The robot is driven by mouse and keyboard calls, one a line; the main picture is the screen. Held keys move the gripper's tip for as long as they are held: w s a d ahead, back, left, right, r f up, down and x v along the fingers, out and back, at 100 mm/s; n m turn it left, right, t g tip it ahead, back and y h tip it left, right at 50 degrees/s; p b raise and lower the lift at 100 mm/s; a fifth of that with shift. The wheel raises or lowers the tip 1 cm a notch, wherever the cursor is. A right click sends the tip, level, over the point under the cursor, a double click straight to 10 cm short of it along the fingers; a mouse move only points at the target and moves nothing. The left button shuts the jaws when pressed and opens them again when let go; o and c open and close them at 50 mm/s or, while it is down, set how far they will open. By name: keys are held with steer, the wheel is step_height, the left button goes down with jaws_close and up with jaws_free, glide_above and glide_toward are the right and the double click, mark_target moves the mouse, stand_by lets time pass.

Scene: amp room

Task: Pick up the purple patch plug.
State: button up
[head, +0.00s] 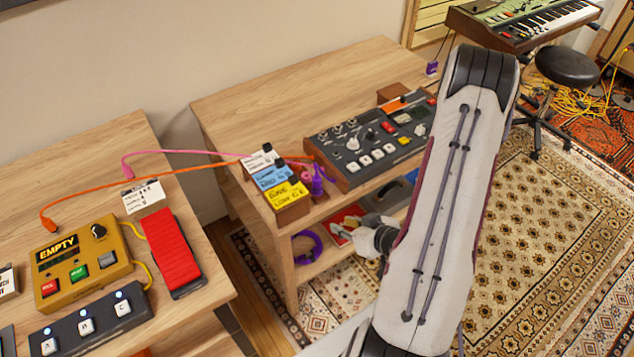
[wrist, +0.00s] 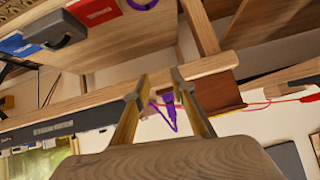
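The purple patch plug (head: 317,180) stands beside a wooden block with blue and yellow labels, at the left end of the mixer-like panel on the middle table. A pink plug (head: 305,177) is close to its left. In the wrist view the purple plug (wrist: 169,100) shows between the two fingers of my gripper (wrist: 160,80), with a purple cable running from it. The fingers are apart, with no visible contact on the plug. I cannot tell the distance to it.
The dark panel with knobs and buttons (head: 365,140) sits right of the plugs. The wooden label block (head: 290,210) is just beside them. Orange and pink cables cross leftward. A purple cable loop (head: 307,247) lies on the lower shelf. The tabletop behind (head: 270,100) is clear.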

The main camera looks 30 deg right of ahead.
mark_target(319, 177)
steer(key=w+r+t, duration=0.4)
steer(key=w+r, duration=0.1)
steer(key=r, duration=0.4)
steer(key=shift+d+n+t, duration=0.3)
steer(key=shift+d+n, duration=0.05)
steer(key=shift+n, duration=0.05)
steer(key=shift+x, duration=1.25)
steer(key=shift+w+f, duration=0.1)
